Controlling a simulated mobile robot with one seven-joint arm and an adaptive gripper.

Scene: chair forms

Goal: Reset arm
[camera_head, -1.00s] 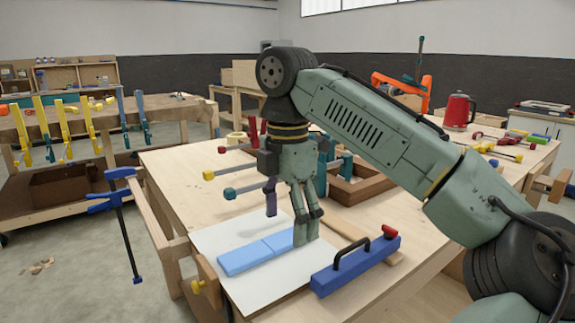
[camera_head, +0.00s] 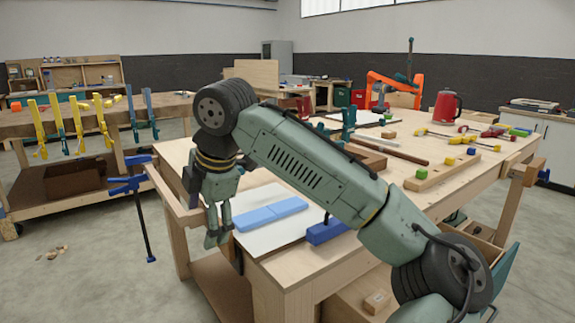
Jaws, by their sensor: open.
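My gripper (camera_head: 217,238) hangs pointing down at the near left edge of the wooden workbench (camera_head: 300,275), left of the white board (camera_head: 262,238). It is open and I see nothing held in it. My arm reaches from the lower right across the bench and hides part of it.
A red kettle (camera_head: 447,106) stands on the far right of the bench, with clamps and small coloured blocks before it. A blue clamp (camera_head: 140,205) hangs at the bench's left side.

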